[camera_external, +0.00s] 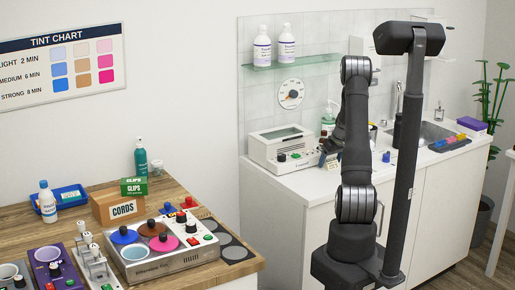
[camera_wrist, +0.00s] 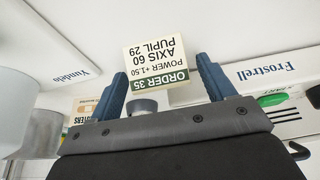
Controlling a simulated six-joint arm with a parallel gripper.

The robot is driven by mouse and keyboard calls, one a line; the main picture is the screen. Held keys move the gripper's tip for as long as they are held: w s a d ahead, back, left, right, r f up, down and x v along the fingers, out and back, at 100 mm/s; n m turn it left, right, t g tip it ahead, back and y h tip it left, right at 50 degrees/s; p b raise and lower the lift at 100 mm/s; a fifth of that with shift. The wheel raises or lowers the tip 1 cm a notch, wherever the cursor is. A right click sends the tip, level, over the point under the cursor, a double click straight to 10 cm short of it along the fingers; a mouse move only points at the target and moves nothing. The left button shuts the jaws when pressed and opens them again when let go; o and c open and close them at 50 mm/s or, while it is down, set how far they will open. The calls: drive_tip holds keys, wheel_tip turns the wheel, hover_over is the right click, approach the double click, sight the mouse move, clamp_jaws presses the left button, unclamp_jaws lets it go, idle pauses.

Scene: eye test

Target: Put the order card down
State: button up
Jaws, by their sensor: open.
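The order card (camera_wrist: 157,62) is white with a green band reading "ORDER 35" and lines for power, axis and pupil. It appears upside down in the wrist view. My gripper (camera_wrist: 161,72) has its two blue fingers apart, one on each side of the card. The card's left edge looks close to the left finger, and a gap shows at the right finger. I cannot tell what the card rests on. In the external view my gripper (camera_external: 331,146) is low over the white counter, beside the white device (camera_external: 283,148). The card is too small there to make out clearly.
A glass shelf (camera_external: 300,60) with two bottles is above the white device. A sink (camera_external: 430,132) and coloured blocks (camera_external: 470,124) are on the counter to the right. A wooden table (camera_external: 90,215) with boxes and a tint bath (camera_external: 150,262) is at the left.

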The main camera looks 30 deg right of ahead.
drive_tip(key=shift+r, duration=0.1)
drive_tip(key=v, duration=1.1)
drive_tip(key=shift+r, duration=0.25)
drive_tip(key=shift+o, duration=0.6)
drive_tip(key=shift+s+r, duration=0.2)
drive_tip(key=shift+r, duration=0.1)
